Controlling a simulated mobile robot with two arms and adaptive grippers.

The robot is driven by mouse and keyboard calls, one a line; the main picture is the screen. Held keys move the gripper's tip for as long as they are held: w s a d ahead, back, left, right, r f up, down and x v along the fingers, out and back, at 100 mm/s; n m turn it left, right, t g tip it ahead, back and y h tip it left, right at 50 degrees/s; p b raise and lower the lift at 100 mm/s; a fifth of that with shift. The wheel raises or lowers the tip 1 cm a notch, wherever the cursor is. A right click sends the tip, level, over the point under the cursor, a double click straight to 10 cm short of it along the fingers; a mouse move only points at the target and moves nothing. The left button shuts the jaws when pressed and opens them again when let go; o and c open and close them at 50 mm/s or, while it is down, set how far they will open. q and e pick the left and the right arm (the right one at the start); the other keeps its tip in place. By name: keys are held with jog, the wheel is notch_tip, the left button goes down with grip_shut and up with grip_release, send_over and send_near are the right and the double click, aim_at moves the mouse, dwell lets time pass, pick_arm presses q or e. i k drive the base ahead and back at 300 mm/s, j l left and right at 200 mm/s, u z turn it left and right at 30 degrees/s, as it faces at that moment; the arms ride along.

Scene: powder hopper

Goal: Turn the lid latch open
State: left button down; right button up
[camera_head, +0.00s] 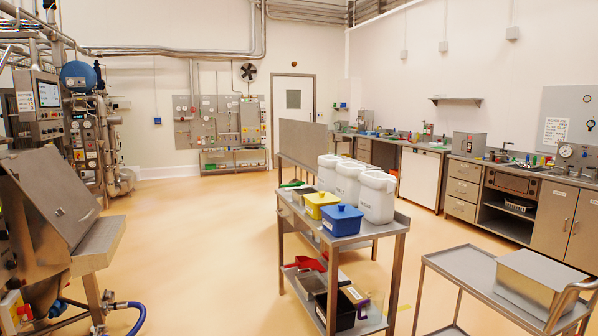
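A steel hopper-like machine (40,240) stands at the left edge, partly cut off by the frame. Its large slanted steel panel (55,195), which looks like a lid or hood, leans up from a flat steel ledge (101,236) on its right side. I cannot make out a lid latch on it from here. Neither of my grippers is in view.
A steel table (376,236) holds white canisters (377,196), a yellow tub (321,205) and a blue tub (342,220). A steel cart (462,262) with a metal box (540,280) stands at front right. Open floor (190,250) lies between hopper and table; a blue hose (137,318) hangs low.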

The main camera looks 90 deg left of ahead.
aim_at(60, 212)
jog(key=u, duration=4.2)
jog(key=i+l+z, duration=0.35)
jog(key=i, duration=0.5)
jog(key=i+z, duration=0.3)
jog(key=i, duration=0.55)
jog(key=i+l+u, duration=0.1)
jog(key=i+u, duration=0.3)
jog(key=i+l+u, duration=0.25)
jog(key=i+u, duration=0.15)
jog(key=i, duration=0.2)
jog(key=i+l+u, duration=0.4)
jog(key=i, duration=0.05)
